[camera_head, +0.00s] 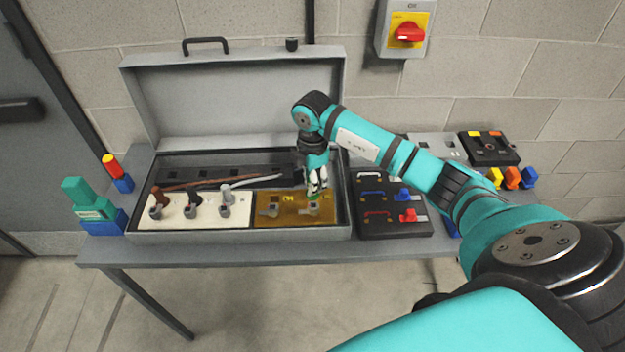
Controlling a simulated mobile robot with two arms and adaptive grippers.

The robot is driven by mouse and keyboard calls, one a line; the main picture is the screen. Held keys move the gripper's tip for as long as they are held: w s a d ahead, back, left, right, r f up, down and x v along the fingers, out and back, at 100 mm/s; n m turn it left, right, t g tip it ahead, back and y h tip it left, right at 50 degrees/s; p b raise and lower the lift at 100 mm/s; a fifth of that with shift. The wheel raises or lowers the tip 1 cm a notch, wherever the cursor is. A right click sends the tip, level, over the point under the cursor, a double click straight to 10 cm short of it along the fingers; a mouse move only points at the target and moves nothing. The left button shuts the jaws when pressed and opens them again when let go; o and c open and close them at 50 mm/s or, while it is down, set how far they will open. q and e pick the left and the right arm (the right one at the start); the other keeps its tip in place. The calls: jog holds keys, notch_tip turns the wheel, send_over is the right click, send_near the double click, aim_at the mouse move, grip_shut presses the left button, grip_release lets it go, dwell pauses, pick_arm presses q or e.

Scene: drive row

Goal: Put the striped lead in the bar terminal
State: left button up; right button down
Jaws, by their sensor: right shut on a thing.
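An open grey case (235,235) on the table holds a white terminal board (178,213) with brown, black and grey terminals or lead ends. To its right is a brass-coloured bar plate (292,219) with two small metal terminals. My right gripper (316,188) reaches down into the case over the right part of this plate. It is shut on a small green piece (312,197), seemingly the end of the striped lead. The fingers hide most of it, and I cannot tell whether it touches the terminal. My left gripper is out of view.
The raised case lid (235,100) stands behind. A black tray (393,225) with coloured parts sits right of the case, and a black box (489,148) farther right. A teal item on a blue block (105,226) stands left. A red switch (409,33) is on the wall.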

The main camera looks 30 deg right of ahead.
jog(key=shift+f+b, duration=0.4)
jog(key=shift+f, duration=0.3)
jog(key=c, duration=1.1)
grip_release()
notch_tip(320, 180, up, 12)
